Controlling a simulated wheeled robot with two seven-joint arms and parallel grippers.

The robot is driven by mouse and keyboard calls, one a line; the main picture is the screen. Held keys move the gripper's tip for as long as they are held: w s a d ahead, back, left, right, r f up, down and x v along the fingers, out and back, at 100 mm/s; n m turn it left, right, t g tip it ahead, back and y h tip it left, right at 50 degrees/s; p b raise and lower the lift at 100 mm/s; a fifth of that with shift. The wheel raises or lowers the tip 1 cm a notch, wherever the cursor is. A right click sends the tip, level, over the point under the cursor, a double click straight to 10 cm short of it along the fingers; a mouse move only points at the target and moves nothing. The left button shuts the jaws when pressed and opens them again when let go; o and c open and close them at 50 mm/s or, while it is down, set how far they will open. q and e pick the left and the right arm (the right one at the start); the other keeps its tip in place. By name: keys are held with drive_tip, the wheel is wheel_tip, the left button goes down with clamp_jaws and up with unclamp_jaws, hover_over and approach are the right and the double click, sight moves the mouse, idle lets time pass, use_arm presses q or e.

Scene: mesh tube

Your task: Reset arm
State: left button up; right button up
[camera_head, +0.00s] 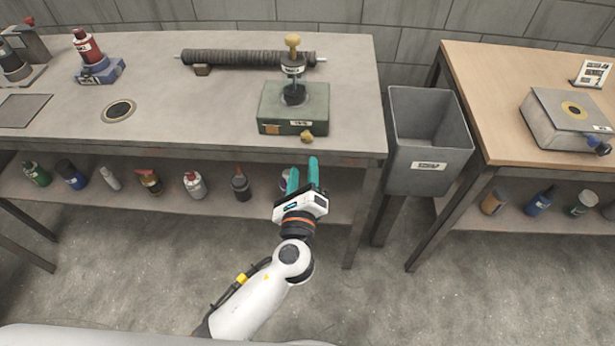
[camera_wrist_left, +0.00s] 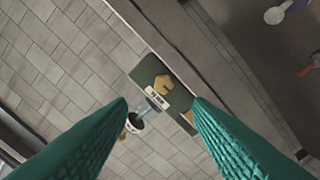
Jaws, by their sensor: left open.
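My left gripper (camera_head: 303,177) is open and empty, with its two teal fingers pointing at the front edge of the grey table (camera_head: 210,110). It is in front of a green box device (camera_head: 310,117) that carries a black post with a yellow knob (camera_head: 292,42). In the left wrist view the open fingers (camera_wrist_left: 160,105) frame the green device (camera_wrist_left: 150,70) and a yellow part (camera_wrist_left: 163,85), apart from them. My right gripper is not in view.
A dark mesh tube (camera_head: 240,57) lies along the back of the grey table. A red bottle on a blue base (camera_head: 87,48) stands at left. A grey bin (camera_head: 429,140) stands between the grey and wooden tables (camera_head: 480,80). Several bottles fill the shelf below.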

use_arm(q)
drive_tip(key=s+a+f+n+g+p, duration=0.1)
drive_tip(key=s+a+f+n+g, duration=0.2)
drive_tip(key=f, duration=0.7)
drive_tip(key=s+a+f+n+g+p, duration=0.1)
drive_tip(key=s+a+f+n+g, duration=0.2)
drive_tip(key=f, duration=0.7)
drive_tip(key=s+a+f+n+g, duration=0.3)
drive_tip(key=s+f, duration=0.1)
drive_tip(key=f, duration=0.6)
drive_tip(key=s+a+f+n+g+p, duration=0.1)
drive_tip(key=s+f+n, duration=0.4)
drive_tip(key=s, duration=0.5)
drive_tip(key=s+a+f+n+g, duration=0.4)
drive_tip(key=s+a+f+n, duration=0.1)
drive_tip(key=s, duration=0.6)
drive_tip(key=s+a+f+n+g+p, duration=0.1)
drive_tip(key=s+a+f+n+g, duration=0.2)
drive_tip(key=s, duration=0.7)
wheel_tip(320, 180, down, 3)
drive_tip(key=a+n, duration=0.2)
drive_tip(key=shift+s+n+p, duration=0.3)
drive_tip(key=shift+s, duration=0.1)
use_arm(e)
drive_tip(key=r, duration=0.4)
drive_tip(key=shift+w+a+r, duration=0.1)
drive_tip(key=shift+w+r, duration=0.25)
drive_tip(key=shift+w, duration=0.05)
